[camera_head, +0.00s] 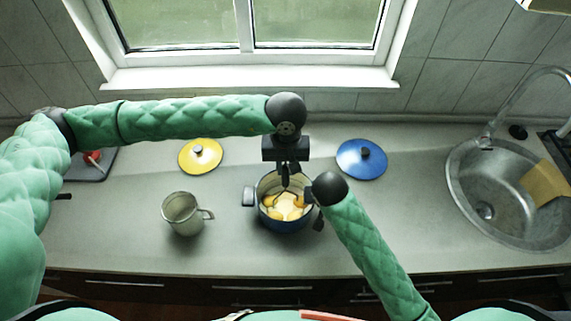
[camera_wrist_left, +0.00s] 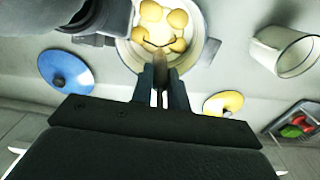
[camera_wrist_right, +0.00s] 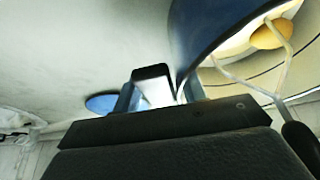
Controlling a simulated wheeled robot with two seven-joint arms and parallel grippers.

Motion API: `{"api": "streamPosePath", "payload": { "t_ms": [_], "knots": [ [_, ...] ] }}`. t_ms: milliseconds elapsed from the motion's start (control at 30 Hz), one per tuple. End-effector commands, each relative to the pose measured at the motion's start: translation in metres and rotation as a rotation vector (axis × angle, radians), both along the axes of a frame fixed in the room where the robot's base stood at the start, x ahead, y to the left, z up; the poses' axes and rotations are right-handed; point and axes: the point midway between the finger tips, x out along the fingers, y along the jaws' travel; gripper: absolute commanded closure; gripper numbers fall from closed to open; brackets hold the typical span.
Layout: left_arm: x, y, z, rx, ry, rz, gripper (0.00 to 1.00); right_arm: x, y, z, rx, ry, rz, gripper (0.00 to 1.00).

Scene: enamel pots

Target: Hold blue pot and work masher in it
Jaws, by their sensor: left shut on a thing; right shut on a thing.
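The blue pot (camera_head: 285,222) stands on the counter with several yellow potatoes (camera_head: 283,208) inside; it also shows in the left wrist view (camera_wrist_left: 207,30). My left gripper (camera_head: 286,182) is above the pot, shut on the masher (camera_wrist_left: 158,72). The masher's wire end (camera_wrist_right: 285,62) is inside the pot among the potatoes. My right gripper (camera_wrist_right: 158,92) is at the pot's right side, shut on the pot's handle; in the head view my right wrist mostly hides it.
A yellow lid (camera_head: 200,155) and a blue lid (camera_head: 361,159) lie behind the pot. A pale mug (camera_head: 184,214) stands left of it. The sink (camera_head: 510,195) is far right. A dark tray with red and green items (camera_wrist_left: 295,128) is at the left back.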

Motion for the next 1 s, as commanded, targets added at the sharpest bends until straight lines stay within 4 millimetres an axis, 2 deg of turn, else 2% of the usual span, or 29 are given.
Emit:
{"api": "streamPosePath", "payload": {
  "t_ms": [1000],
  "knots": [
    [-0.0002, -0.0002, -0.0087, -0.001, 0.001, 0.000, 1.00, 0.0000, 0.0001, 0.0003, 0.001, 0.000, 0.000, 0.94]
  ]
}}
